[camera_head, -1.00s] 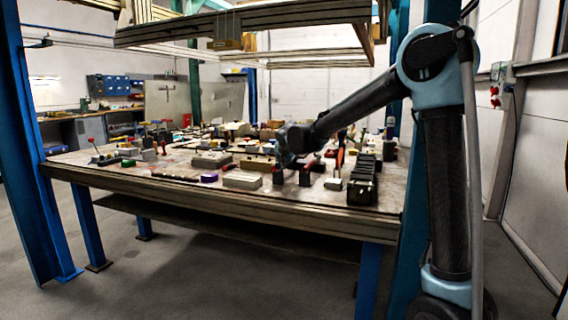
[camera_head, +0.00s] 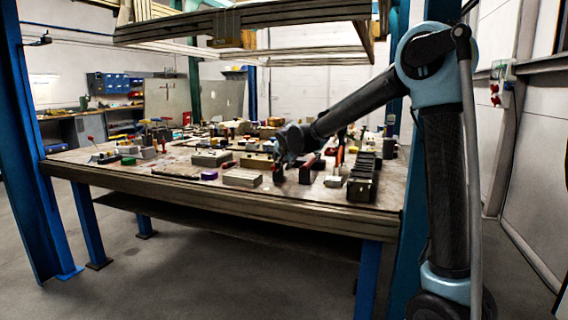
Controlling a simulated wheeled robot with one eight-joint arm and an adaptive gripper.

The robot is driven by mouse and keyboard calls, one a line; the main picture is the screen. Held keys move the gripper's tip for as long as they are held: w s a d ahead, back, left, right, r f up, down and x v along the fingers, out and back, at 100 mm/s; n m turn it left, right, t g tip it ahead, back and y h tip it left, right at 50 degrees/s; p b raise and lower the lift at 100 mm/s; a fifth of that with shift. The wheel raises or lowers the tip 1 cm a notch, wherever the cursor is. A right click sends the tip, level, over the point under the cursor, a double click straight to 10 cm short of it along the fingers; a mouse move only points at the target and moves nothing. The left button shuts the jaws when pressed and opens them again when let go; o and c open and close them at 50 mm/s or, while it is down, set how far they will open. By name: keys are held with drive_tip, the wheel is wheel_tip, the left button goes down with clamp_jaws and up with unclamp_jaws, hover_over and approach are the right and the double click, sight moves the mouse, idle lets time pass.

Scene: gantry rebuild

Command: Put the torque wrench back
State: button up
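My gripper (camera_head: 278,176) hangs at the end of my arm over the front right part of the table (camera_head: 225,198), pointing down. It is small and dark, and I cannot tell whether its fingers are open or shut or hold anything. I cannot make out the torque wrench for sure. A thin dark bar (camera_head: 174,176) lies along the table's front edge, left of my gripper, but it is too small to identify.
A black slotted block (camera_head: 363,180) stands near the right front corner. A pale box (camera_head: 242,178) and a purple block (camera_head: 209,175) sit left of my gripper. Many parts crowd the tabletop. A wooden frame (camera_head: 245,25) hangs above. The floor in front is clear.

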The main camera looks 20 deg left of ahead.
drive_tip(key=v, duration=1.2)
idle(0.3)
idle(0.3)
